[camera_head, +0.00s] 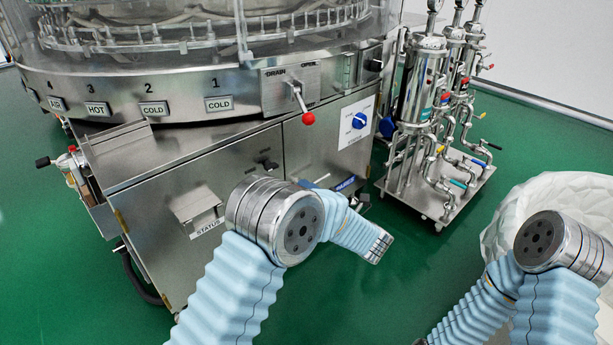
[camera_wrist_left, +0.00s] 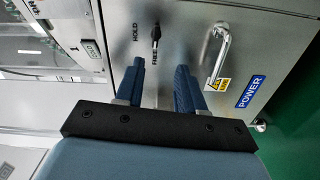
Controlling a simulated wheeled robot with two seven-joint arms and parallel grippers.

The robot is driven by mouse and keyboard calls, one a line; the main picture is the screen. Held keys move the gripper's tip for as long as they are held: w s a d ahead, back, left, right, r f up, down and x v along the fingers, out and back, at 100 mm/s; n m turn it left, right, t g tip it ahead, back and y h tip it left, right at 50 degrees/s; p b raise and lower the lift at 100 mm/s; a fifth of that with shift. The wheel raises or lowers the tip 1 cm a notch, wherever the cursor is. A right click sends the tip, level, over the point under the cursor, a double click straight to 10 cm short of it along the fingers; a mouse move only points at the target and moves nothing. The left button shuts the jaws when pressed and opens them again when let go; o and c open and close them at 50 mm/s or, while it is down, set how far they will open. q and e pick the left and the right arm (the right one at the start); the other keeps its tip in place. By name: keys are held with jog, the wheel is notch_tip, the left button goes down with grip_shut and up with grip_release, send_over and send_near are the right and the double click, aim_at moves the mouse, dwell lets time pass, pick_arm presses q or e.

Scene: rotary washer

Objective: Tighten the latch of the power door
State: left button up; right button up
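The power door's latch (camera_wrist_left: 155,34) is a small black knob between the words HOLD and FREE in the left wrist view. I cannot tell which word it points to. My left gripper (camera_wrist_left: 160,67) is open, its two blue fingers apart and empty. The latch shows just beyond the fingertips, roughly in line with the gap, with no contact visible. The steel door (camera_wrist_left: 268,40) looks closed and carries a blue POWER label (camera_wrist_left: 251,91), which also shows in the head view (camera_head: 346,184). My right gripper is out of view.
A bar handle (camera_wrist_left: 220,52) stands out from the door, close to the right finger. In the head view, a red-tipped drain lever (camera_head: 307,118) and a blue rotary knob (camera_head: 359,121) sit higher on the washer. A filter rack (camera_head: 420,90) stands right; green floor lies between.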

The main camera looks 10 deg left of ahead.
aim_at(274, 168)
pick_arm(q)
jog(key=shift+n, duration=0.4)
jog(key=x, duration=0.8)
jog(key=r+x, duration=0.1)
jog(key=x, duration=0.4)
jog(key=shift+b, duration=0.3)
grip_shut()
